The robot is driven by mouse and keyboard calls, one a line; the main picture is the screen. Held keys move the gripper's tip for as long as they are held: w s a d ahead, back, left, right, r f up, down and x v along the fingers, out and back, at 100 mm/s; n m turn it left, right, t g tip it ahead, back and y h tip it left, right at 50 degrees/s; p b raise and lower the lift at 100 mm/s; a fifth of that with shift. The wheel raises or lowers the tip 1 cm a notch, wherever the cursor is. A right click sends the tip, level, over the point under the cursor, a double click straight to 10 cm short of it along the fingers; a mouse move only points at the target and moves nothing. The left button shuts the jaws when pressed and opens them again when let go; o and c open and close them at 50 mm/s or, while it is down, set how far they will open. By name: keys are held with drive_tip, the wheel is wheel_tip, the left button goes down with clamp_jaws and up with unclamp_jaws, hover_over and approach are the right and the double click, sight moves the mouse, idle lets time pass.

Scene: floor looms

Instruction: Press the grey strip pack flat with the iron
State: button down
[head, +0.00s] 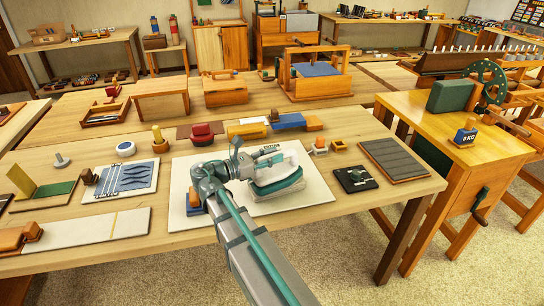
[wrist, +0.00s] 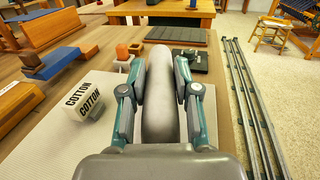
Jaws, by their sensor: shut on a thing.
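My gripper (wrist: 161,85) is shut on the grey handle (wrist: 160,95) of the iron, with one finger on each side. In the head view the iron (head: 279,183) is white and teal and sits over the pale mat (head: 318,207). A grey layer shows under its teal body; I cannot tell whether this is its sole or a pack beneath it. A flat panel of grey strips with a wooden edge (head: 395,160) lies at the table's right end. It also shows ahead of my gripper in the wrist view (wrist: 165,35), apart from the iron.
A white block marked COTTON (wrist: 83,100) is left of my gripper in the wrist view. A black square board (head: 355,179) lies between the mat and the grey panel. Small orange-and-wood blocks (head: 320,146) stand behind it. Blue and yellow blocks (head: 288,121) line the table behind the iron.

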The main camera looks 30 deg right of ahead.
drive_tip(key=shift+r, duration=0.2)
wheel_tip(320, 180, up, 7)
drive_tip(key=p, duration=0.7)
drive_tip(key=shift+f+p, duration=0.1)
drive_tip(key=shift+p, duration=0.25)
